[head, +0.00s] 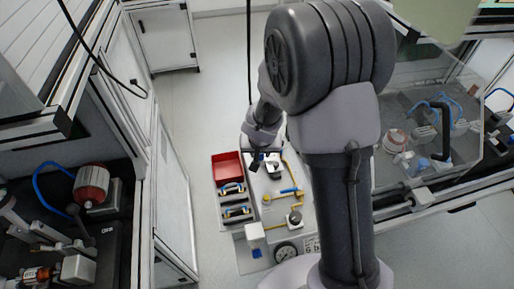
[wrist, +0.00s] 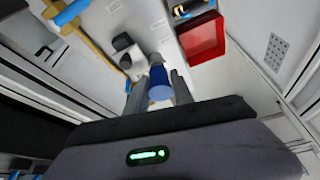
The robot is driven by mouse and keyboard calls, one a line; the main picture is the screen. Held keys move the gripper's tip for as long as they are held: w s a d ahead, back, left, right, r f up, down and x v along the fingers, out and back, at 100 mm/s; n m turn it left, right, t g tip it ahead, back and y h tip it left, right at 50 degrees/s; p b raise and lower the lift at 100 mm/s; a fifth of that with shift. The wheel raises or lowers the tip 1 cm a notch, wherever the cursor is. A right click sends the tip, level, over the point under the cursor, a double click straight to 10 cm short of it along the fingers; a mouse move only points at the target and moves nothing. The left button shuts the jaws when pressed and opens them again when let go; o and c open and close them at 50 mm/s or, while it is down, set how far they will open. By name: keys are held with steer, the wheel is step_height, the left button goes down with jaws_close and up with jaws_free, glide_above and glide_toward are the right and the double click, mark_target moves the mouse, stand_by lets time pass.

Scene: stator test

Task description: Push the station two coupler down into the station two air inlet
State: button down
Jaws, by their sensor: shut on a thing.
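My gripper (wrist: 158,84) is shut on a blue cylindrical piece with a paler end, apparently the station two coupler (wrist: 158,86); the fingers lie on either side of it. In the head view my gripper (head: 260,156) is over the upper part of the light grey panel, just right of the red bin, and the held piece is too small to make out clearly. A whitish fitting with black round parts (wrist: 126,50) is just beyond the fingertips in the wrist view. I cannot tell whether it is the station two air inlet, or whether the coupler touches it.
A red bin (head: 227,165) stands left of the grey panel, which carries yellow pipes, a blue-handled valve (head: 290,191) and a round gauge (head: 286,251). A bench with a red-and-white cylinder (head: 91,185) is at left; a clear enclosure (head: 430,110) is at right.

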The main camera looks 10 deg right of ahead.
steer(key=shift+s+r, duration=0.1)
steer(key=shift+s, duration=0.2)
